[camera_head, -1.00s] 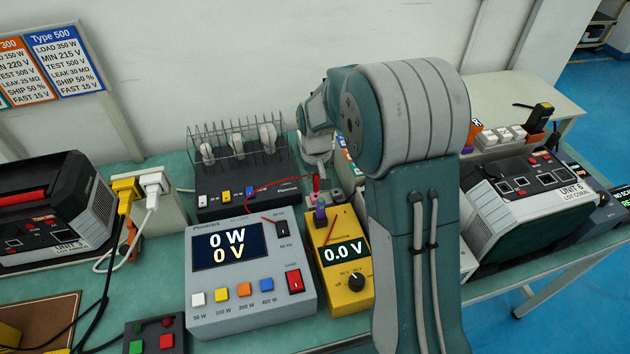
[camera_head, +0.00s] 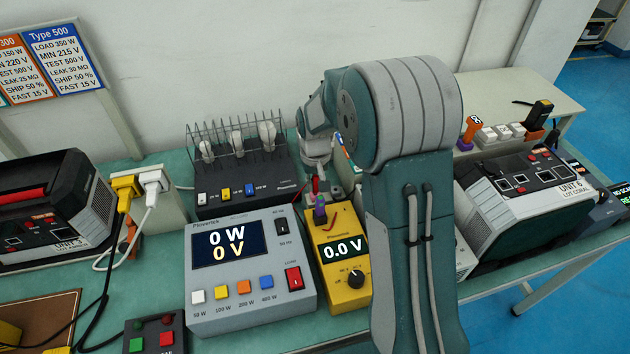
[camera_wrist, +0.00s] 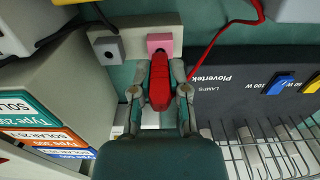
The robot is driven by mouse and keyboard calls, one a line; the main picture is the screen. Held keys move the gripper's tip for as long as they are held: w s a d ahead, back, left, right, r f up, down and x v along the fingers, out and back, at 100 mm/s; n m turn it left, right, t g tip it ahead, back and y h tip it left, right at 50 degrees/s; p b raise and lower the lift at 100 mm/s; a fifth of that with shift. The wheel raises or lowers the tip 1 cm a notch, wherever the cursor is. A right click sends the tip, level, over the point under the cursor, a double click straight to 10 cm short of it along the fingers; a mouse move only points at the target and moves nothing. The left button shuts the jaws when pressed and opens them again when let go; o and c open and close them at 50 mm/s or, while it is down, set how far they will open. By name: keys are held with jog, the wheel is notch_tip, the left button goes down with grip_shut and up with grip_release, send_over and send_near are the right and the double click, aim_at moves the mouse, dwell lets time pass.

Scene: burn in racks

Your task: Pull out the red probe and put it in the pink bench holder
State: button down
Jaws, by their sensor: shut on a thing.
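My gripper (camera_wrist: 158,94) is shut on the red probe (camera_wrist: 160,82) in the wrist view, with a finger on each side of it. The pink bench holder (camera_wrist: 160,42) is a small block with a dark opening, right beyond the probe's far end. The probe overlaps the holder's near edge in that view; I cannot tell whether its tip is in the opening. In the head view the red probe (camera_head: 316,185) is a small red patch below my wrist, behind the yellow meter (camera_head: 344,278). My arm hides part of the area there.
A grey holder block (camera_wrist: 108,50) stands left of the pink one. The lamp box (camera_head: 243,184) with its wire rack is close by. The grey power unit (camera_head: 250,270) stands in front. A purple probe (camera_head: 320,212) stands at the meter's top. A red cable (camera_wrist: 225,32) passes nearby.

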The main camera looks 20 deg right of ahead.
aim_at(315, 176)
jog(key=shift+f, duration=0.4)
jog(key=c, duration=0.5)
grip_release()
jog(key=shift+c, duration=0.2)
notch_tip(315, 176, up, 12)
